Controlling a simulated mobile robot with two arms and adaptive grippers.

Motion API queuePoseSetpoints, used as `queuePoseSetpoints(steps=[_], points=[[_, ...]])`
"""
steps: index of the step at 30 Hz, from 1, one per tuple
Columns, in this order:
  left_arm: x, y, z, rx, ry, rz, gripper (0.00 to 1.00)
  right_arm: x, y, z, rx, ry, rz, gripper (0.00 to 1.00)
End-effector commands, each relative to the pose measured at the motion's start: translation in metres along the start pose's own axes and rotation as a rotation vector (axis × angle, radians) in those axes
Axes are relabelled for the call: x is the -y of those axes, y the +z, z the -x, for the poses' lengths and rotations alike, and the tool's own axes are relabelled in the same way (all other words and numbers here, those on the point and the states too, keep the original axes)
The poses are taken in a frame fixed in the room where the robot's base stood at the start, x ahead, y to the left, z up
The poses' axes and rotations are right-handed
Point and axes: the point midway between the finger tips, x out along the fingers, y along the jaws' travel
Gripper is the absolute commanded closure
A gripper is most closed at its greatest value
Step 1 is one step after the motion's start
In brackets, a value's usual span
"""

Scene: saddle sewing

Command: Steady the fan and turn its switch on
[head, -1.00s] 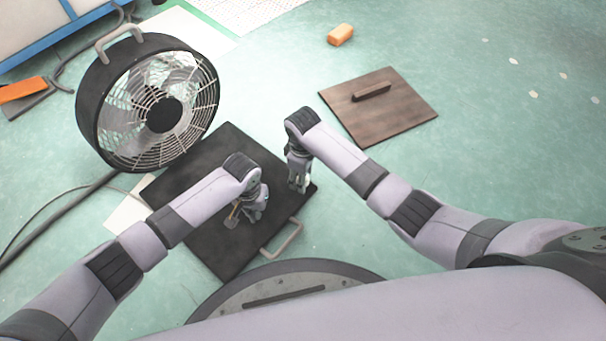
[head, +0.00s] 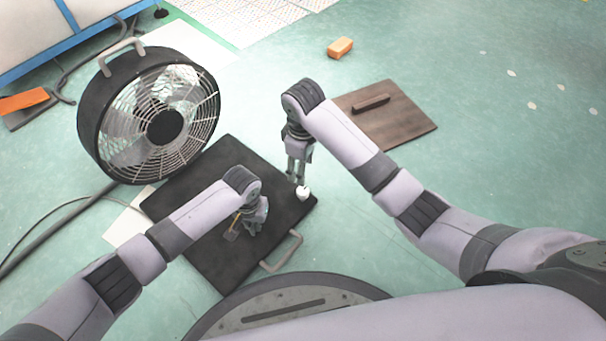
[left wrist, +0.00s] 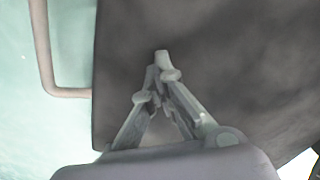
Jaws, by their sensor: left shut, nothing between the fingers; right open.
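The fan (head: 163,127), a black round drum with a wire grille and a grey top handle, stands upright on the floor at the left of the head view. I cannot make out its switch. My left gripper (head: 250,230) is shut and empty over the flat black case, to the right of and nearer than the fan. Its closed fingers (left wrist: 160,70) show against the dark case in the left wrist view. My right gripper (head: 300,184) is open near the right corner of that case. Both grippers are apart from the fan.
The black case (head: 190,204) has a grey handle (head: 283,252). A brown board (head: 410,115) and an orange block (head: 340,47) lie beyond it. Cables (head: 60,225) run on the floor left of the fan.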

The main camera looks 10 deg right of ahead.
Motion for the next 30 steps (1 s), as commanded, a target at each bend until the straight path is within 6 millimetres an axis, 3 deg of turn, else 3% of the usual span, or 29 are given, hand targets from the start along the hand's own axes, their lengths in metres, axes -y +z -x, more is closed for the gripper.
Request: queuePoseSetpoints(steps=[4,17,30], points=[[0.001,0.004,-0.004,0.008,-0.003,0.001,1.00,0.000,0.000,0.008,-0.001,0.000,0.000,0.51],[0.001,0.004,-0.004,0.008,-0.003,0.001,1.00,0.000,0.000,0.009,0.000,0.000,0.000,0.51],[0.000,0.002,0.025,0.004,-0.001,0.001,1.00,0.000,0.000,0.041,0.000,0.000,0.000,0.51]])
